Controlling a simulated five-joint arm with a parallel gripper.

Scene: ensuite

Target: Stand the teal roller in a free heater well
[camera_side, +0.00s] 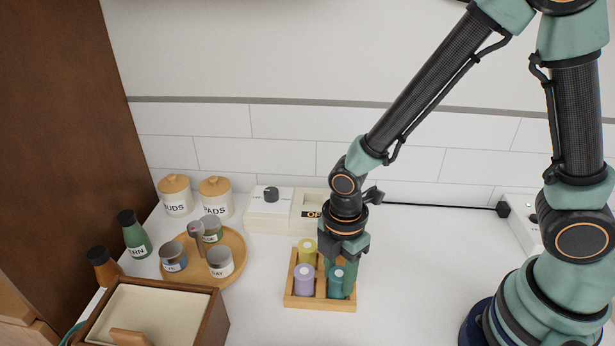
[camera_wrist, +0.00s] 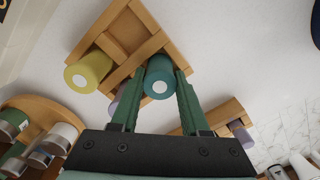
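The teal roller (camera_side: 336,284) stands in the front right of a small wooden rack (camera_side: 303,304). It also shows in the wrist view (camera_wrist: 159,82) between the tips of my gripper's two green fingers. My gripper (camera_side: 341,278) points down over it, one finger on each side. The fingers are very close to its sides; I cannot tell whether they press on it. A cream unit (camera_side: 268,222) with a dark knob and a display stands behind the rack and may be the heater. My arm covers its right part, and no wells can be made out.
A yellow roller (camera_side: 307,251) and a lavender roller (camera_side: 304,280) stand in the same rack, close by. A round wooden tray (camera_side: 236,243) with several small jars is to the left. A wooden-framed box (camera_side: 216,318) is at the front left.

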